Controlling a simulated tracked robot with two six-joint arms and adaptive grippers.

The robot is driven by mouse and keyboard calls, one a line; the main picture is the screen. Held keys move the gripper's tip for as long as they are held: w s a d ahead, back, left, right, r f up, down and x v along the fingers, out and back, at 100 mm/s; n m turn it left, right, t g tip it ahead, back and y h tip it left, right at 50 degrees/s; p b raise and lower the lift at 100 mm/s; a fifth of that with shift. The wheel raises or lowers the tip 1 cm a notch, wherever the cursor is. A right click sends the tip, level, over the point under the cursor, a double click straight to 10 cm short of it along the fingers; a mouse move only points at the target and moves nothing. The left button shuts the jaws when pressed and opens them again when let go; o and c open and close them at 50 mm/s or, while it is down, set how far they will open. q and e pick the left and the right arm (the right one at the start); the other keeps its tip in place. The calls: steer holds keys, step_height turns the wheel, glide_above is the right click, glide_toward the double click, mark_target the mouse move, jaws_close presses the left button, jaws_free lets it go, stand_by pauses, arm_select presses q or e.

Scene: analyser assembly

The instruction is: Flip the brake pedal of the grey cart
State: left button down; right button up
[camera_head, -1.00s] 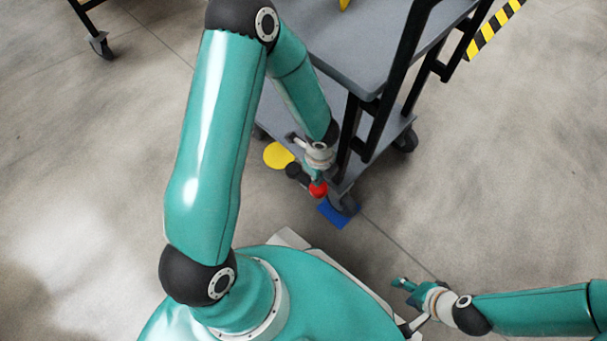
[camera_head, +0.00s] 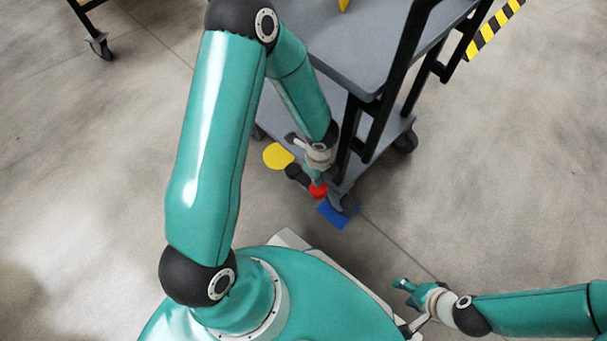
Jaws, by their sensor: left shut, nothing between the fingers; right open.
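The grey cart (camera_head: 350,45) stands at the top centre, its lower shelf (camera_head: 385,138) close to the floor. At its near corner there are a caster (camera_head: 344,205), a small red part (camera_head: 318,190) and a blue piece (camera_head: 332,214) low by the floor. I cannot tell for sure which of these is the brake pedal. My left gripper (camera_head: 316,176) points down at this corner, shut and empty, right above the red part. Contact is too small to tell. My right gripper (camera_head: 403,288) is open and empty at the lower right, away from the cart.
A yellow disc (camera_head: 278,156) shows left of the cart's near corner. Black cart posts (camera_head: 395,85) rise just right of my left forearm. Another wheeled frame (camera_head: 100,45) stands at the top left. A yellow-black striped bar (camera_head: 490,32) is at the top right. Floor on both sides is clear.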

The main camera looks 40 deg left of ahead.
arm_select(q)
steer(key=shift+f+b, duration=1.6)
stand_by(0.7)
step_height(320, 180, up, 7)
steer(key=p, duration=0.6)
stand_by(0.6)
